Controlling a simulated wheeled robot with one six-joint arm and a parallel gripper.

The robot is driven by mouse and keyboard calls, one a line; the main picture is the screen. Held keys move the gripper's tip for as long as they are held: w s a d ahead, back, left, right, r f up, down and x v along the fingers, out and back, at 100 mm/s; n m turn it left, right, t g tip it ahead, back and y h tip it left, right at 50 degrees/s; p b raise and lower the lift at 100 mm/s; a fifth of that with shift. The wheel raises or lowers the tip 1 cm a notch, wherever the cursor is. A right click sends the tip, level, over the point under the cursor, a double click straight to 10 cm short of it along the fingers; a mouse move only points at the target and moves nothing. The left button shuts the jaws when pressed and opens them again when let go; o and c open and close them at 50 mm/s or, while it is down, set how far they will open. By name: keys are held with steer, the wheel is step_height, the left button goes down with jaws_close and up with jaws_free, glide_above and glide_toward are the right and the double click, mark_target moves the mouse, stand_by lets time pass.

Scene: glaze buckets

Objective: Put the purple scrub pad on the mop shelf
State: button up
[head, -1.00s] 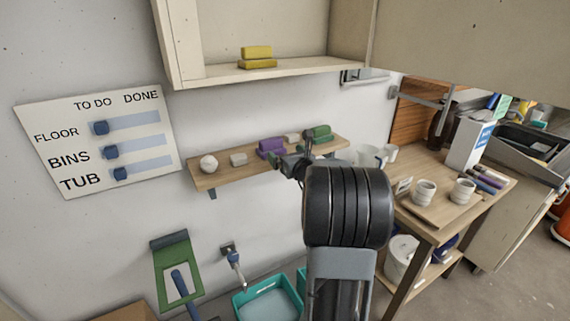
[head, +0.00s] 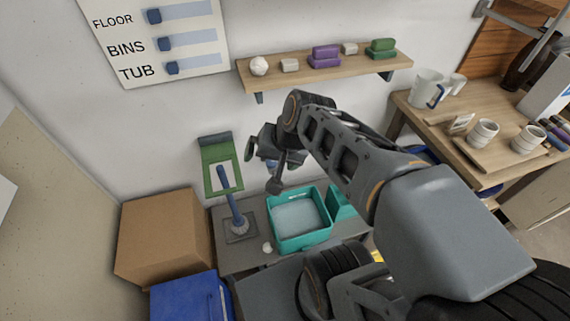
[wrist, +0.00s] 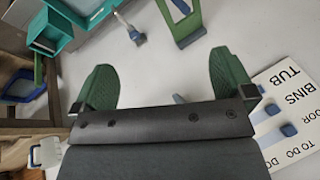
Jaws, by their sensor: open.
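Two purple scrub pads (head: 325,56) lie stacked near the middle of a wooden wall shelf (head: 392,65). No label on this shelf names it as the mop shelf. My gripper (head: 262,158) is below and left of the pads in the head view, in front of the wall, apart from the shelf. In the wrist view my gripper (wrist: 163,62) has its two green fingers spread wide with nothing between them. The pads do not show in the wrist view.
Below are a teal tub (head: 300,247), a blue brush (head: 234,212), a green dustpan (head: 221,163) and a cardboard box (head: 165,235). A table with cups (head: 483,134) stands right.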

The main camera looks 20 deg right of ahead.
steer(key=shift+s+d+f+n+h, duration=0.1)
steer(key=shift+s+d+n+h, duration=0.2)
steer(key=shift+s+n+h, duration=0.4)
steer(key=shift+s+d+f+n+h, duration=0.1)
steer(key=shift+s+d+n+h, duration=0.25)
steer(key=shift+n, duration=0.55)
steer(key=shift+s+d+n+h, duration=0.25)
steer(key=shift+s+n+h, duration=0.3)
steer(key=shift+n, duration=0.25)
steer(key=shift+c, duration=0.3)
